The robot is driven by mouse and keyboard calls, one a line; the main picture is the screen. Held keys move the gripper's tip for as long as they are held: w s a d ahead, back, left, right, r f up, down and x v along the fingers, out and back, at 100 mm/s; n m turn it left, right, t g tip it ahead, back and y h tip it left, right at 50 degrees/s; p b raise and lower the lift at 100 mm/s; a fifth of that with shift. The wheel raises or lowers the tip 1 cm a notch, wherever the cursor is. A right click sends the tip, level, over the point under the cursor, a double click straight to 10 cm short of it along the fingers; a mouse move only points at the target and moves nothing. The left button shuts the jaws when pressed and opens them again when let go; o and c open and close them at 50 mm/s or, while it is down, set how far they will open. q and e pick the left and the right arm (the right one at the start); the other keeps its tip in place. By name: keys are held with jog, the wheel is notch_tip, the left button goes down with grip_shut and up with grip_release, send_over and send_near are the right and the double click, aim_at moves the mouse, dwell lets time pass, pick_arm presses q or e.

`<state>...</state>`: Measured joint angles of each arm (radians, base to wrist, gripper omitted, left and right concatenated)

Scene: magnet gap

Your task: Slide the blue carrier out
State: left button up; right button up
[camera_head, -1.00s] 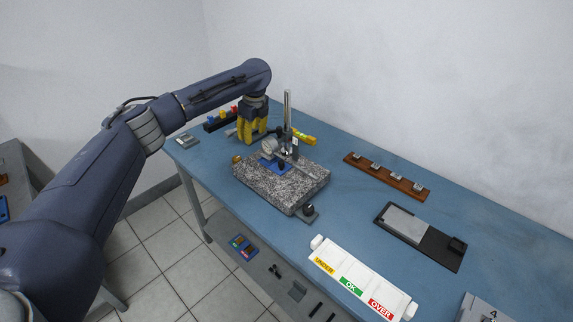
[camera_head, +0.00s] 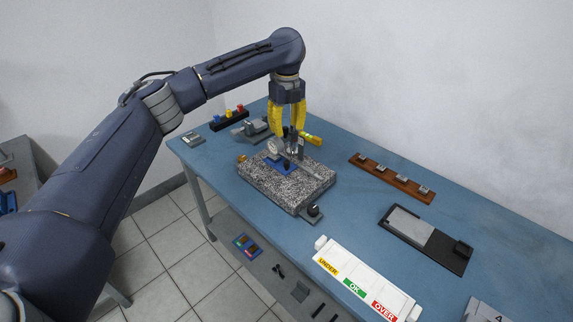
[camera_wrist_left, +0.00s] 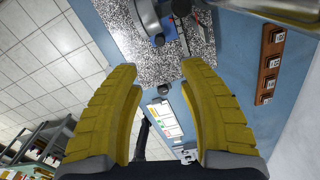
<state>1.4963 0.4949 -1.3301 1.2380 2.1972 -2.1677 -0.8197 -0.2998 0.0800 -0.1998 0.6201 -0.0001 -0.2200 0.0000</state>
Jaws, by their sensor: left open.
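The blue carrier (camera_head: 281,166) sits on the speckled granite block (camera_head: 265,188), under the dial gauge (camera_head: 274,146) of the gauge stand. In the left wrist view a part of the blue carrier (camera_wrist_left: 157,40) shows at the top, partly hidden by the grey gauge parts. My left gripper (camera_head: 288,128), with yellow fingers, is open and points down around the upper part of the stand, above the carrier. In the left wrist view its fingers (camera_wrist_left: 160,75) are wide apart with nothing held between them. My right gripper is not in view.
A white tray marked UNDER, OK and OVER (camera_head: 335,252) lies at the front. A brown rack (camera_head: 390,179) and a black tray with a grey plate (camera_head: 425,238) lie to the right. A black knob (camera_head: 313,210) stands at the block's front corner.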

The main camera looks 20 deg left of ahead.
aim_at(287, 162)
pick_arm(q)
notch_tip(287, 162, down, 15)
dwell(0.5)
grip_shut()
dwell(0.5)
